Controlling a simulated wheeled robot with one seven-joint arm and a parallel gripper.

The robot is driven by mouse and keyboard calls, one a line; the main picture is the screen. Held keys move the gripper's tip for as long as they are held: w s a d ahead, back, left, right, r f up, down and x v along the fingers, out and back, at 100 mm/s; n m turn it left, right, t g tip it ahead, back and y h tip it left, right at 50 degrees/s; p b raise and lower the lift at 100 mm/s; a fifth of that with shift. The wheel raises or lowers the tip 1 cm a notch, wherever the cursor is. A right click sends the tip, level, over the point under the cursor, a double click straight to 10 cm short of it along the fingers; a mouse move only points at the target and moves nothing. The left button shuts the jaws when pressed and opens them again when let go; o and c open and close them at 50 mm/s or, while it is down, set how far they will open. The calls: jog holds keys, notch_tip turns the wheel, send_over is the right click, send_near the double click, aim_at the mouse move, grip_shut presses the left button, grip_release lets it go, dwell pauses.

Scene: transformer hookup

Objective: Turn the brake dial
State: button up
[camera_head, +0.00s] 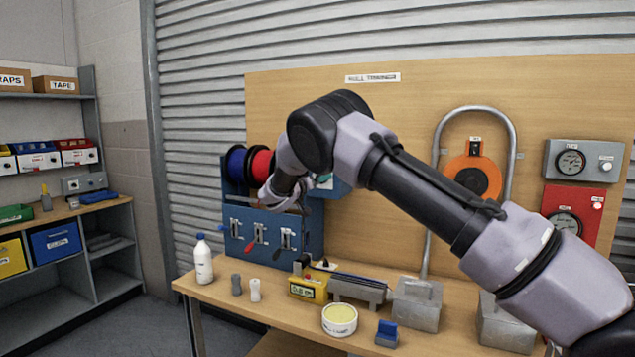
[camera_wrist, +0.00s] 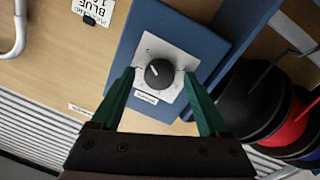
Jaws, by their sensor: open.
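The brake dial (camera_wrist: 159,73) is a round black knob with a white pointer mark, on a pale metal plate (camera_wrist: 148,48) fixed to a blue panel (camera_wrist: 125,60). In the wrist view my gripper (camera_wrist: 160,76) is open, with one green finger on each side of the knob. The fingertips reach over the plate's edges, with a gap to the knob on both sides. I cannot tell how deep they are. A small label sits below the knob. In the head view my arm hides the dial; a piece of a blue box (camera_head: 336,190) shows behind my wrist.
Blue and red spools (camera_head: 262,165) stand beside my wrist above a blue rack with levers (camera_head: 262,232). The bench (camera_head: 210,300) holds a white bottle (camera_head: 203,260), a yellow box (camera_head: 308,289), a round tin (camera_head: 340,320) and metal blocks. An orange reel (camera_head: 470,165) hangs at right.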

grip_shut()
jog(key=shift+s+d+n+t+y, duration=0.15)
jog(key=shift+n+y, duration=0.3)
jog(key=shift+n, duration=4.8)
jog(key=shift+w+n+t+y, duration=0.1)
jog(key=shift+n+t+y, duration=0.25)
jog(key=shift+n, duration=4.85)
jog(key=shift+s+d+n+t+y, duration=0.1)
jog(key=shift+n+y, duration=0.4)
jog(key=shift+n, duration=4.75)
jog(key=shift+f, duration=0.1)
jog(key=shift+a, duration=0.1)
